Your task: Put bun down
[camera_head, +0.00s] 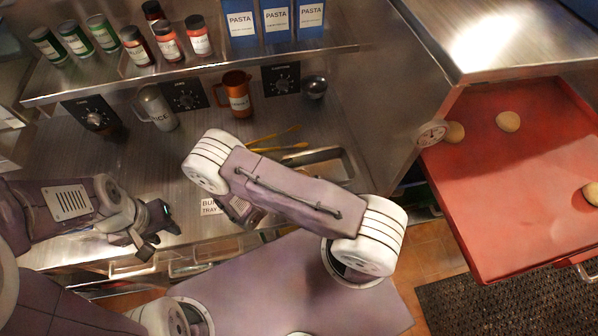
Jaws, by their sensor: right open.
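Round tan buns lie on a red surface at the right: one bun (508,121) near its back, another bun (453,132) partly behind a dial, and a third bun (591,194) cut by the right picture edge. My left gripper (160,232) is over the steel counter at the left. Its dark fingers look apart, and I see no bun between them. A label reading partly "BU… TRAY" (211,207) shows beside the right arm; the arm covers the rest.
The red surface (510,210) has much bare room. A shelf (200,70) above carries spice jars and blue pasta boxes. A round dial (431,134) is near the red surface.

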